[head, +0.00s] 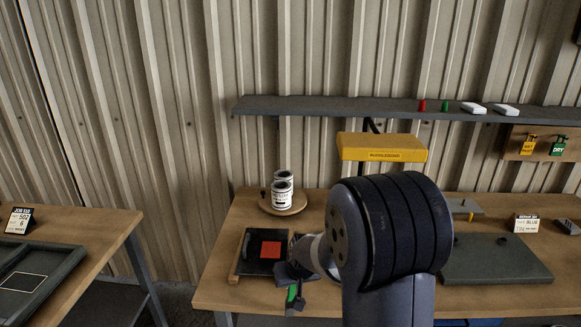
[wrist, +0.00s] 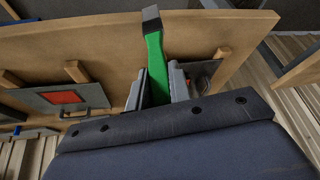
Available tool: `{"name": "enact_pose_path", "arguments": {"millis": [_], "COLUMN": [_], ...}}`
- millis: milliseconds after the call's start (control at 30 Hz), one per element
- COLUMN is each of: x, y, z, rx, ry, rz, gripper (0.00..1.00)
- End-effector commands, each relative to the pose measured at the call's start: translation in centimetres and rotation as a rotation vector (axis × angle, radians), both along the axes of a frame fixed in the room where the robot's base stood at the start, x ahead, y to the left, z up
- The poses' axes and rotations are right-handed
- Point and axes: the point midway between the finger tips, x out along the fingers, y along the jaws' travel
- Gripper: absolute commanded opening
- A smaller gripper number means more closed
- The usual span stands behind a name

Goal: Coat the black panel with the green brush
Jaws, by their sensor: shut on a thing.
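My gripper (head: 297,280) is shut on the green brush (head: 291,293), low at the front edge of the bench. In the wrist view the brush (wrist: 156,68) stands between the two fingers, with its dark grey end (wrist: 151,19) pointing away from my gripper. A black panel (head: 254,265) with a red square on it lies on the bench, left of my gripper and apart from the brush. My arm hides part of the bench right of the panel.
White cans (head: 282,196) stand on a round wooden board (head: 298,209) behind the panel. A yellow box (head: 382,148) is behind my arm. A large dark plate (head: 495,265) lies at right. A left table holds a dark tray (head: 55,262) with a white-outlined rectangle. A wall shelf (head: 330,108) runs above.

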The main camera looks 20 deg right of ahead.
Motion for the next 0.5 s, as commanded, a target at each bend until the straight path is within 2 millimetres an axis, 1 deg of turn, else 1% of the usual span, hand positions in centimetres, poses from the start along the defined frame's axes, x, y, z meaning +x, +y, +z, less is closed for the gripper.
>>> {"name": "enact_pose_path", "arguments": {"millis": [33,67,100,167,300,400,500], "x": [1.5,2.3,3.5,5.4,10.0,12.8,14.8], "y": [-0.3,-0.4,-0.5,-0.8,-1.4,-1.7,-2.0], "z": [1.1,1.7,2.7,4.2,7.8,10.0,11.6], "rx": [0.012,0.021,0.032,0.050,0.096,0.124,0.145], "ry": [-0.020,-0.028,-0.042,-0.063,-0.113,-0.143,-0.165], "rz": [-0.003,-0.003,-0.002,-0.001,0.001,0.003,0.004], "gripper": [0.00,0.00,0.00,0.00,0.00,0.00,0.00]}}
